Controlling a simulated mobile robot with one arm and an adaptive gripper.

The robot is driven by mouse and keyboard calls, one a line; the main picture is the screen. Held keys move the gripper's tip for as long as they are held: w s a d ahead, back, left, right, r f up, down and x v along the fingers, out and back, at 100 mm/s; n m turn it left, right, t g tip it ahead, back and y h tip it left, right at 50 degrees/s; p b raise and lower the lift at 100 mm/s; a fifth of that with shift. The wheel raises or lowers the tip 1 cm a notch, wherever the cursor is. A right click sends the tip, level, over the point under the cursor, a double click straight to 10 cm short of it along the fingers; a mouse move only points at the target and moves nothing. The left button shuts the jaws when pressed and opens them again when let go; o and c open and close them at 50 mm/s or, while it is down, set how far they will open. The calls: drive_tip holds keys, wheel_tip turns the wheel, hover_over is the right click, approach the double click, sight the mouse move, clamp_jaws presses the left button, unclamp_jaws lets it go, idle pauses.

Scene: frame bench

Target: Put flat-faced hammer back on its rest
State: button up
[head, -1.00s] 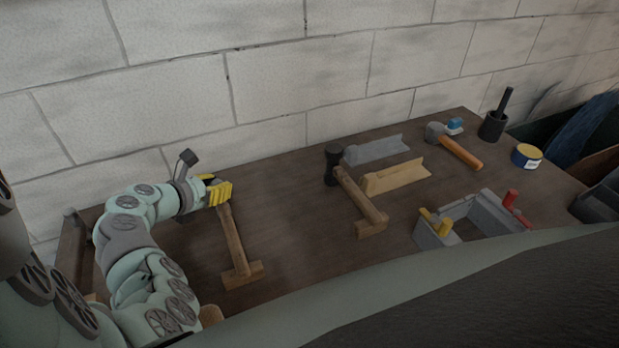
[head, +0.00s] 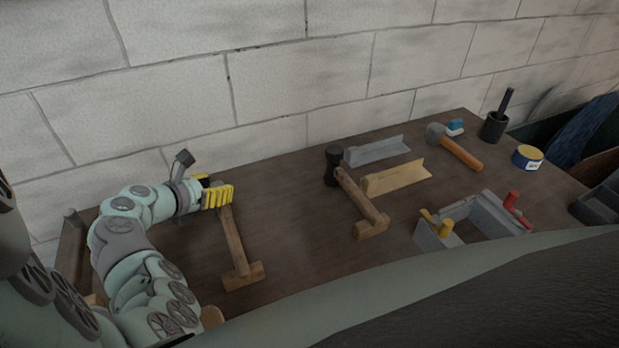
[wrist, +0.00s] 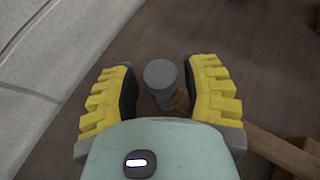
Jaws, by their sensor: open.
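My gripper (head: 217,196) is over the far end of the left wooden T-shaped piece (head: 236,250) on the bench. In the wrist view, its yellow fingers (wrist: 160,88) are open. A grey round-faced metal head (wrist: 160,74), which looks like a hammer head, is between them with gaps on both sides. Brown wood shows just below it. In the head view the gripper hides this head. I cannot tell whether it rests on the wood. A second hammer, with a grey head and orange handle (head: 461,153), lies at the back right.
A black-headed mallet (head: 333,166) lies along another wooden T-shaped piece (head: 371,226). Grey (head: 378,151) and tan (head: 397,178) angle pieces, a grey clamp-like frame (head: 480,212), a yellow-blue tin (head: 527,157) and a black cup (head: 494,126) stand right. Bench between both wooden pieces is clear.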

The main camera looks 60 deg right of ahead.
drive_tip(key=b+v, duration=0.1)
drive_tip(key=v, duration=1)
drive_tip(key=shift+w+a, duration=0.1)
drive_tip(key=shift+a, duration=0.05)
